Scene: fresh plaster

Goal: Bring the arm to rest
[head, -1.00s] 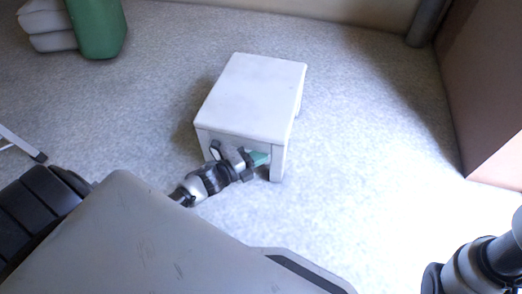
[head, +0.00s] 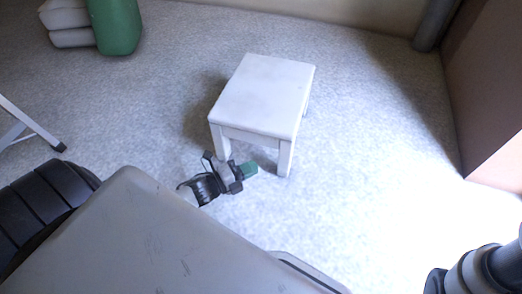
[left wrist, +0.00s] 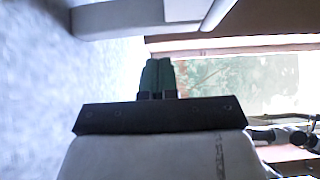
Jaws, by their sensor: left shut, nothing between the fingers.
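My left gripper (head: 249,170) is low in front of the white stool (head: 264,92), beside its front legs in the head view. Its green fingertips are together with nothing between them. They also show closed in the left wrist view (left wrist: 157,76), pointing away from the camera. Part of a pale piece, probably the stool (left wrist: 135,17), crosses the top of that view. The stool stands upright with nothing on its seat. My right gripper is not in view.
Pale carpet (head: 370,150) is clear to the right of the stool. A green object (head: 116,27) beside stacked pale bags (head: 68,28) is at the back left. A metal leg (head: 35,128) stands at the left. A reddish-brown panel (head: 492,95) bounds the right.

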